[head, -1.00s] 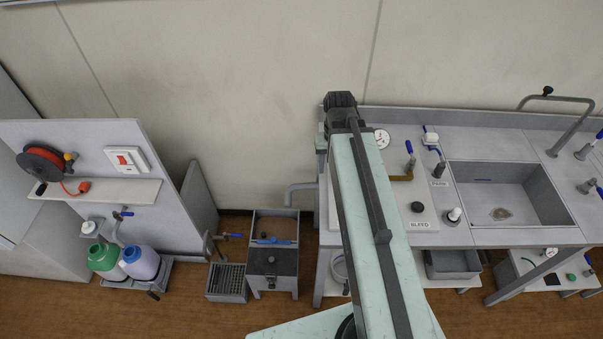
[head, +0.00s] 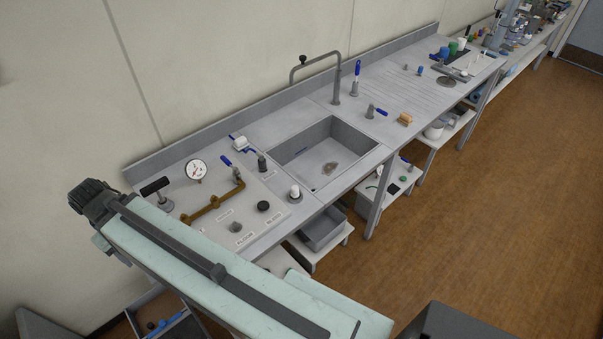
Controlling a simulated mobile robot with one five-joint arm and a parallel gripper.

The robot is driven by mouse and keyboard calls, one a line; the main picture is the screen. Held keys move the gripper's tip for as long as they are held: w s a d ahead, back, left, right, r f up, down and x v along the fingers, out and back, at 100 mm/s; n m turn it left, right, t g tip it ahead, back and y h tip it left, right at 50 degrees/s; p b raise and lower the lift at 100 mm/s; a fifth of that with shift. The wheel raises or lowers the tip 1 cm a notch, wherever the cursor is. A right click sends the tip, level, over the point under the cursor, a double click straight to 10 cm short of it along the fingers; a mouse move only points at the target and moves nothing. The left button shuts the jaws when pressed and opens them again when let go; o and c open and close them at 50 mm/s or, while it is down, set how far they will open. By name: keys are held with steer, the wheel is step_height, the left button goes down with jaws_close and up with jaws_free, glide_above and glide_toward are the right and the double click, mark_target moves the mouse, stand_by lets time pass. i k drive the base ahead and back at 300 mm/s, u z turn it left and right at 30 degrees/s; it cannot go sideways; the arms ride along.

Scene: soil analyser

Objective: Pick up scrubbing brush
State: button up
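A small tan block (head: 405,119), which looks like the scrubbing brush, lies on the grey bench just right of the sink. It is small in the head view and its bristles cannot be made out. My arm crosses the lower left of the view, well apart from the block.
A sink (head: 330,158) with a tall tap (head: 336,82) is set in the bench (head: 450,100). Blue-handled fittings (head: 375,111) stand close to the block. A pressure gauge (head: 196,170) and brass pipe (head: 212,205) are left of the sink. Open brown floor (head: 490,190) lies in front.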

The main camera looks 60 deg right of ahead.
mark_target(405, 119)
steer(key=z, duration=1.65)
